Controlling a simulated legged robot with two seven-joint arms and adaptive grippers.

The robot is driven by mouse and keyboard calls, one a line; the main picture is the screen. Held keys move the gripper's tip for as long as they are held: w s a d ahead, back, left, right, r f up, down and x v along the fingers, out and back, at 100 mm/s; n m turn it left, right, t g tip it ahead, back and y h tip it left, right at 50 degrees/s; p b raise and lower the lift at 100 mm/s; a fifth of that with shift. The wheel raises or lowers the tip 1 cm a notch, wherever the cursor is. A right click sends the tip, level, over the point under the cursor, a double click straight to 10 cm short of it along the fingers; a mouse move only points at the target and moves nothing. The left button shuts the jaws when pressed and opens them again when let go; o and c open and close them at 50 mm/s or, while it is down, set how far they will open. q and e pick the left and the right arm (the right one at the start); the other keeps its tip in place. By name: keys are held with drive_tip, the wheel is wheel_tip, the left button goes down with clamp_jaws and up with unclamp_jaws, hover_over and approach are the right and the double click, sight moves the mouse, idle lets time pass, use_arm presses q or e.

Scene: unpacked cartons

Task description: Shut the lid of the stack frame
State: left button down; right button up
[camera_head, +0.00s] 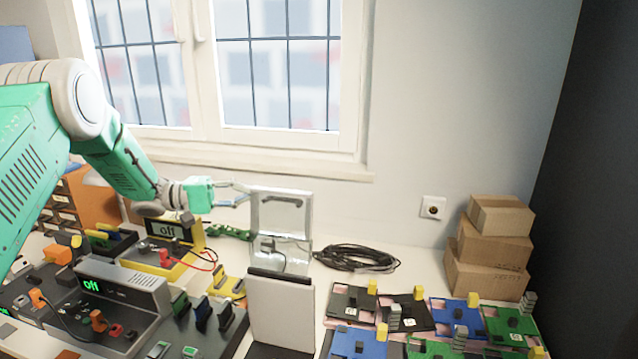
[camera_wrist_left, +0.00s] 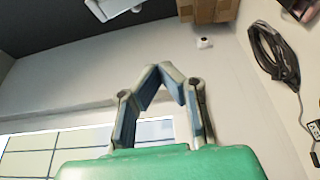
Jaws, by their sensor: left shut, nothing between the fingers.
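A silver-grey frame-like panel with a dark handle (camera_head: 281,215) stands upright near the back of the table in the head view; I take it to be the raised lid of the stack frame. Its lower part is hidden behind a pale panel. My left gripper (camera_head: 245,194) is shut and empty, with its fingertips just left of the panel's upper edge; I cannot tell whether they touch it. In the left wrist view the fingers (camera_wrist_left: 163,72) meet at their tips with nothing between them. My right gripper is not in view.
A pale upright panel with a dark top (camera_head: 281,312) stands in front. Instruments with "off" displays (camera_head: 118,284) crowd the left. A coiled black cable (camera_head: 357,257) lies behind several coloured boards (camera_head: 458,318). Cartons (camera_head: 487,248) are stacked at the right, near the wall.

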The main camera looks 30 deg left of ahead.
sight(284, 196)
use_arm(q)
drive_tip(key=d, duration=0.3)
drive_tip(key=d+p, duration=0.1)
drive_tip(key=d, duration=0.2)
drive_tip(key=d+r, duration=0.1)
drive_tip(key=d, duration=0.2)
drive_tip(key=shift+w+d+r, duration=0.1)
drive_tip(key=shift+w+d, duration=0.15)
drive_tip(key=shift+w, duration=0.15)
drive_tip(key=shift+w+d, duration=0.1)
drive_tip(key=shift+d, duration=0.2)
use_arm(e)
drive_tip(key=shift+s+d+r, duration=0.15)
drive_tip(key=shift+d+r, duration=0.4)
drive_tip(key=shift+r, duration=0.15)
use_arm(q)
drive_tip(key=shift+p, duration=0.3)
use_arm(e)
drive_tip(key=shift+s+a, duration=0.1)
